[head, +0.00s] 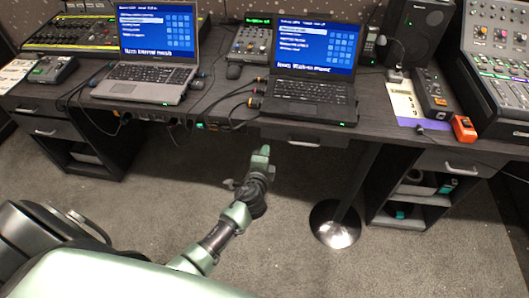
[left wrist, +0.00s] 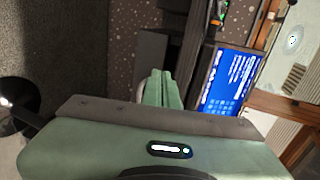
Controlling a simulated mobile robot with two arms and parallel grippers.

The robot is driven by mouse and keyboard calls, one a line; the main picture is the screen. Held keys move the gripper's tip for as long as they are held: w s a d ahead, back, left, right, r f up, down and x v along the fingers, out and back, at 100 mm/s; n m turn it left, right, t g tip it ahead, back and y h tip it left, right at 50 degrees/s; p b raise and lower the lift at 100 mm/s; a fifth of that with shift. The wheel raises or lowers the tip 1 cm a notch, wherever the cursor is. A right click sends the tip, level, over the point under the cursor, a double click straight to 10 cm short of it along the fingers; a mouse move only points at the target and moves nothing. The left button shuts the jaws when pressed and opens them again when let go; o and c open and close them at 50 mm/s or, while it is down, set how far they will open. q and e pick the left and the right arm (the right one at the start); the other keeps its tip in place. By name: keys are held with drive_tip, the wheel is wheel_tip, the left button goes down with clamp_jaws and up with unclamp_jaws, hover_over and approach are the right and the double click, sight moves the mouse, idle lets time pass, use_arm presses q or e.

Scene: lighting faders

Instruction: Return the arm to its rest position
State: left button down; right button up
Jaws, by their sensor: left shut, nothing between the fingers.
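My left gripper (head: 262,152) is in the head view, at the end of my green and black arm. It is low in front of the desk, over the grey carpet, just below the desk's front edge in the picture. Its green fingers are together with nothing between them. In the left wrist view the closed fingers (left wrist: 159,88) point toward the desk and a laptop screen. My right gripper is in neither view.
The dark desk (head: 215,122) carries a left laptop (head: 145,82), a right laptop (head: 308,90), a left fader console (head: 70,35) and a right mixer (head: 500,65). Cables hang over its front edge. A round metal stand base (head: 335,225) is on the open carpet (head: 150,185).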

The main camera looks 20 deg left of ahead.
use_arm(q)
drive_tip(key=s+d+f+n+g+h, duration=0.1)
drive_tip(key=s+f+n+g, duration=0.25)
drive_tip(key=s+f, duration=0.8)
drive_tip(key=s+d+f+n+g+h, duration=0.15)
drive_tip(key=s+f+g, duration=0.25)
drive_tip(key=s+f, duration=0.8)
drive_tip(key=s+f+n+g, duration=0.1)
drive_tip(key=s+f+n, duration=0.1)
drive_tip(key=s+f, duration=0.3)
drive_tip(key=s+f+n+g+h, duration=0.1)
drive_tip(key=s+f, duration=0.4)
drive_tip(key=s, duration=0.8)
drive_tip(key=s+f+n+g, duration=0.3)
drive_tip(key=s+f+n, duration=0.1)
drive_tip(key=s, duration=0.6)
drive_tip(key=shift+f, duration=0.7)
drive_tip(key=shift+w+g+h, duration=0.1)
drive_tip(key=shift+g+h, duration=0.15)
